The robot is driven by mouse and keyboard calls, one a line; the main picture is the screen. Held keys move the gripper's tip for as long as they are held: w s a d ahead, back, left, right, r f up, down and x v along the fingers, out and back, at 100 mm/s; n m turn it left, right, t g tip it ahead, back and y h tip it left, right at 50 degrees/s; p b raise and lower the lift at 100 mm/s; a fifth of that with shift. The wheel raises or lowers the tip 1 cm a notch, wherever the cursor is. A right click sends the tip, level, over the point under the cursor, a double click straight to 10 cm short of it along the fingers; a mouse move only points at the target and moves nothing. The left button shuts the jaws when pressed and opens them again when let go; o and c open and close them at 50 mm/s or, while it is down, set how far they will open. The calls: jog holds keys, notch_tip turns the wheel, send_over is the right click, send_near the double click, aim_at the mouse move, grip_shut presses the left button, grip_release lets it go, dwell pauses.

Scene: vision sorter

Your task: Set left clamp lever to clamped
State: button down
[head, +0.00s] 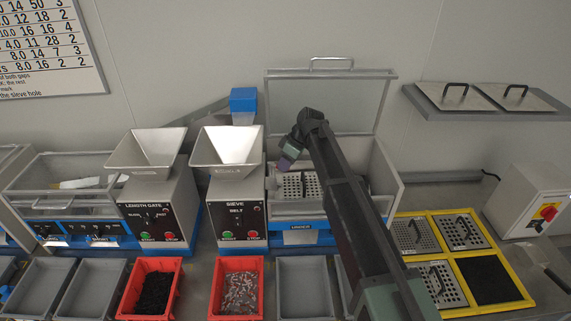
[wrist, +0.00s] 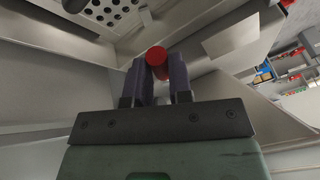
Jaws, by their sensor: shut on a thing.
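My gripper (head: 287,160) reaches into the left side of the open sieve machine (head: 390,178) in the head view. In the wrist view my gripper (wrist: 157,75) is shut on a round red knob (wrist: 156,55), which sits between its two dark fingers. The knob appears to be the end of the left clamp lever. The rest of the lever is mostly hidden, so its exact angle cannot be told. A perforated sieve plate (head: 311,188) lies in the machine beside my gripper, and it also shows at the top of the wrist view (wrist: 105,14).
The machine's clear lid (head: 350,98) stands raised behind my arm. The sieve hopper (head: 226,148) is close on the left. A yellow rack (head: 437,254) with more perforated plates lies right of my arm. Red bins (head: 237,312) and grey bins stand in front.

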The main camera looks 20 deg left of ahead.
jog(key=n, duration=0.1)
jog(key=w+n+g, duration=0.1)
jog(key=n, duration=0.1)
jog(key=w+n+h, duration=0.1)
jog(key=shift+w+a+n+g, duration=0.15)
jog(key=shift+a+n+g, duration=0.15)
jog(key=shift+n, duration=0.1)
jog(key=c, duration=1)
grip_release()
jog(key=shift+c, duration=0.2)
